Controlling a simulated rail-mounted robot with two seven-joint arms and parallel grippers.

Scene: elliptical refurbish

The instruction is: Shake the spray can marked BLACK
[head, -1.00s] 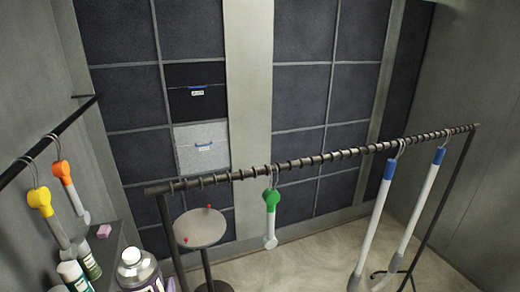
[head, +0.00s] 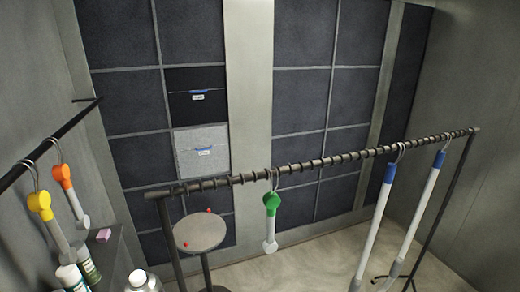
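No can with a readable BLACK marking shows. Two cylindrical containers stand at the lower left: one with a white top (head: 71,278) and a green-and-white one (head: 88,266) beside it. Their labels are too small to read. A clear or pale bottle top (head: 144,281) shows at the bottom edge, with its body cut off by the frame. I cannot tell whether any of these is the spray can. Neither of my grippers is in view.
A dark ribbed rail (head: 320,161) crosses the middle, with green (head: 271,203) and blue-and-white (head: 376,215) hanging pieces. Yellow (head: 40,203) and orange (head: 62,174) ones hang at left. A round stool (head: 200,233) stands behind the rail. A pink block (head: 103,235) lies on the dark shelf.

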